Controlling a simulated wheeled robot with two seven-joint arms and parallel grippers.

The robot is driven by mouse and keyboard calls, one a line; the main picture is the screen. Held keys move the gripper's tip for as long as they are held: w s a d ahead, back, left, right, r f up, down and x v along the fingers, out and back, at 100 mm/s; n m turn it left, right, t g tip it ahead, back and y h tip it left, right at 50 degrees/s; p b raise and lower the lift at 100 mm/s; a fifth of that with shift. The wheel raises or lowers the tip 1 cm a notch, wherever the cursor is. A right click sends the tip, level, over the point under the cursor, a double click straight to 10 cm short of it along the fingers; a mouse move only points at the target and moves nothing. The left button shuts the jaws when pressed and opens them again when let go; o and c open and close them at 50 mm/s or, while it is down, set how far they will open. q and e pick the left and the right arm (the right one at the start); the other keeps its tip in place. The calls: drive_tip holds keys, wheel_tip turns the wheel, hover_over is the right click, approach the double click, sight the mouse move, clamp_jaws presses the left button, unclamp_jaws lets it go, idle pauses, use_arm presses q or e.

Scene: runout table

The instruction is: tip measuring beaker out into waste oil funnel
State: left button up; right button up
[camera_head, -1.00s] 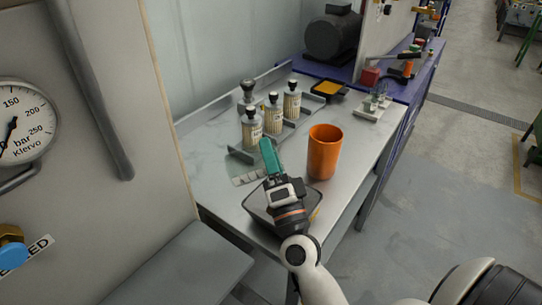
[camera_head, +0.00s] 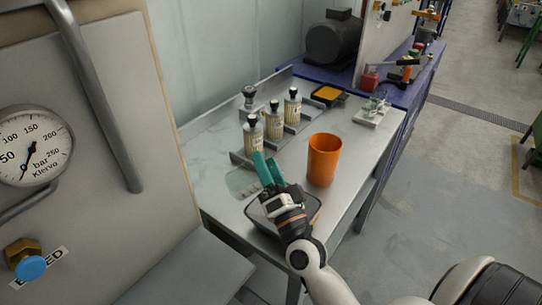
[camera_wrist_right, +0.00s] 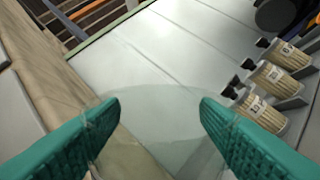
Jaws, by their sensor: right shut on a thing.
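A clear see-through measuring beaker (camera_head: 242,182) is held by my right gripper (camera_head: 264,168) over the front left of the steel table. In the right wrist view the beaker (camera_wrist_right: 160,118) is a faint clear shape between the teal fingers, which close on its sides. Its tilt and contents are hard to make out. A dark-rimmed grey vessel (camera_head: 256,214) sits under my right wrist, partly hidden by it. An open orange cylinder (camera_head: 323,160) stands upright right of the gripper. I cannot tell for certain which is the waste oil funnel. My left gripper is out of view.
Several labelled bottles (camera_head: 274,121) stand in a metal rack behind the gripper. A yellow-filled black tray (camera_head: 327,94) and a pale block (camera_head: 371,112) lie farther back on the table (camera_head: 343,195). A gauge panel (camera_head: 95,210) stands close on the left.

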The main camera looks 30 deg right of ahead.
drive_tip(key=n+y+p, duration=0.2)
drive_tip(key=n, duration=0.1)
drive_tip(key=n+g+y+p, duration=0.1)
drive_tip(key=n+p, duration=0.1)
drive_tip(key=shift+a+r, duration=0.1)
drive_tip(key=shift+r, duration=0.15)
drive_tip(key=shift+f+n+y+p, duration=0.2)
drive_tip(key=shift+n+y+p, duration=0.15)
drive_tip(key=shift+n, duration=0.45)
drive_tip(key=n+g+p, duration=0.1)
drive_tip(key=n+p, duration=0.1)
drive_tip(key=n+g+y+p, duration=0.1)
drive_tip(key=n+p, duration=0.1)
drive_tip(key=shift+s+r, duration=0.1)
drive_tip(key=shift+r, duration=0.25)
drive_tip(key=n+g+p, duration=0.1)
drive_tip(key=n+p, duration=0.1)
drive_tip(key=shift+f+g+p, duration=0.1)
drive_tip(key=shift+g+p, duration=0.2)
drive_tip(key=shift+p, duration=0.05)
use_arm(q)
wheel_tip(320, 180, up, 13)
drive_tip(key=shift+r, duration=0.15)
use_arm(e)
drive_tip(key=shift+f+n, duration=0.1)
drive_tip(key=shift+n, duration=0.3)
